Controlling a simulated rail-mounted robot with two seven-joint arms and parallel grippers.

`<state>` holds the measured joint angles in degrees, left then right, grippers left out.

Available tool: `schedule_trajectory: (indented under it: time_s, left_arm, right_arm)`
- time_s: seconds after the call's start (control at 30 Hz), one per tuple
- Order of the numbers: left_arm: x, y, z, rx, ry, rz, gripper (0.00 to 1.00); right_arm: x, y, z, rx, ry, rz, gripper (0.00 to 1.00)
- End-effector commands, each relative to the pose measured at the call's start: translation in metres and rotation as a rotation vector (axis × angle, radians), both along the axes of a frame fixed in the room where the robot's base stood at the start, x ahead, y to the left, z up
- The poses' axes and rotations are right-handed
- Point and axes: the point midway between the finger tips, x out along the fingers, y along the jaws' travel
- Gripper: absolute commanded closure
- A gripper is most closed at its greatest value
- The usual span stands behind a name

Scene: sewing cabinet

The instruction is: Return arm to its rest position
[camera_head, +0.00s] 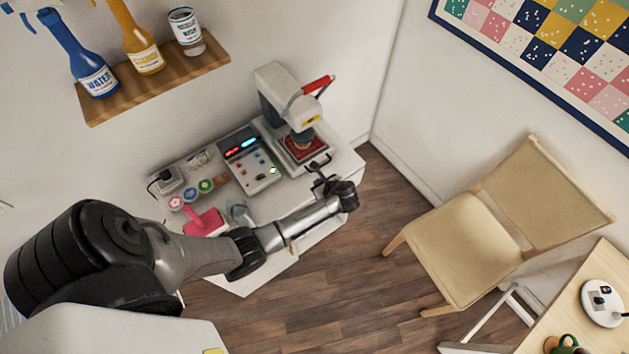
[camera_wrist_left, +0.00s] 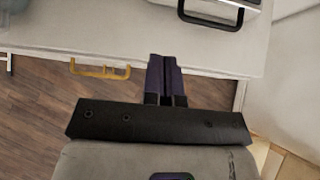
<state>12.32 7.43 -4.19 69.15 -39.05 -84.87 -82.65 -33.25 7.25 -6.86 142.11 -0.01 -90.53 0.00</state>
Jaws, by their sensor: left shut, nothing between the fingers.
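My left arm (camera_head: 300,217) reaches in from the left across the front of the white cabinet. Its left gripper (camera_head: 322,176) is near the cabinet's right front, close to the heat press (camera_head: 300,115) and its black handle. In the left wrist view the gripper (camera_wrist_left: 164,62) has its two dark fingers together, with nothing between them. The fingertips show over the front part of the cabinet top (camera_wrist_left: 90,38). A yellow drawer handle (camera_wrist_left: 100,70) is to the left of the fingers, and a black handle (camera_wrist_left: 211,20) is beyond them to the right. My right gripper is not in view.
The cabinet top also holds a control box (camera_head: 250,165), a pink item (camera_head: 205,222) and several small round items. A wall shelf (camera_head: 155,80) with bottles is above. A beige chair (camera_head: 465,245) and a wooden table (camera_head: 560,310) stand to the right. Open wood floor (camera_head: 375,215) lies between.

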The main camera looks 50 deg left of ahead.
Motion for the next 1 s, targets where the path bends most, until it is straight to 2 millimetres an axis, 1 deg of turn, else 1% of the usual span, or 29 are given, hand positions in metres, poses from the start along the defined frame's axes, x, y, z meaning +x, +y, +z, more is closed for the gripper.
schedule_trajectory:
  time_s: [0.2,0.43,0.57,0.67,0.77,0.83,0.87,0.93,0.97,1.0]
  left_arm:
    - [0.0,-0.008,0.007,0.0,0.001,-0.001,1.0]
    - [0.0,-0.009,0.008,-0.001,-0.001,0.001,1.0]
    - [0.0,-0.008,0.008,-0.001,-0.053,0.049,1.0]
    - [0.0,-0.008,0.008,0.0,-0.155,0.149,1.0]
    - [-0.002,-0.011,0.005,-0.024,-0.293,0.297,1.0]
    - [0.001,-0.017,0.008,-0.065,-0.413,0.418,1.0]
    - [0.005,-0.021,0.012,-0.09,-0.473,0.471,1.0]
    - [0.016,-0.032,0.029,-0.165,-0.624,0.596,1.0]
    - [0.022,-0.038,0.039,-0.206,-0.693,0.652,1.0]
    - [0.03,-0.047,0.056,-0.272,-0.789,0.728,1.0]
  right_arm:
    - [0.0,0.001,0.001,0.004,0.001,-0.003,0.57]
    - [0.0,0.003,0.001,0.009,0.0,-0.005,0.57]
    - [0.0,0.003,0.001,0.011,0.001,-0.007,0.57]
    - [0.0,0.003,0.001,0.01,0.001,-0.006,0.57]
    - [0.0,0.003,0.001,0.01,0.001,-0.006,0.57]
    - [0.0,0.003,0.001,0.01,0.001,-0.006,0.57]
    - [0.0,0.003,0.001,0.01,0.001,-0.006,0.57]
    - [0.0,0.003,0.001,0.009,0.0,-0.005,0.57]
    - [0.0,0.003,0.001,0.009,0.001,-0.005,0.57]
    - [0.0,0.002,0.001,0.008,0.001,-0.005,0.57]
